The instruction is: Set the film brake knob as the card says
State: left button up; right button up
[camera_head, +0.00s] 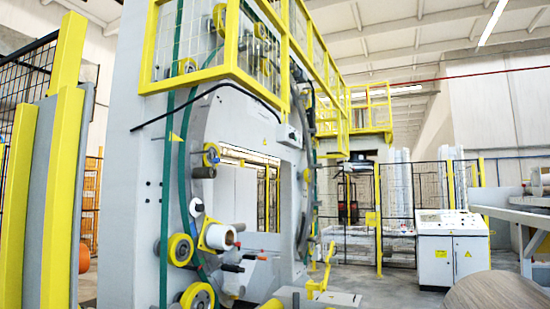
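A white film roll (220,236) in a yellow bracket sits on the grey ring wrapping machine (235,125). Small black and red handles (231,267) stick out just below the roll. I cannot tell whether any of them is the film brake knob. No card that I can read shows; any markings on the machine are too small. Neither of my grippers is in view.
Yellow wheels (180,249) line the machine's ring. Yellow posts (62,160) stand close at the left. A white control console (447,255) stands at the right, with open floor (405,292) in front. A brown coil (495,291) fills the lower right corner.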

aim_at(198, 207)
jog(key=u, duration=0.6)
jog(key=i+l+u, duration=0.15)
jog(key=u, duration=0.25)
jog(key=i+l+u, duration=0.15)
jog(key=l+u, duration=0.6)
jog(key=i+l+u, duration=0.1)
jog(key=l+u, duration=0.15)
jog(key=u, duration=0.15)
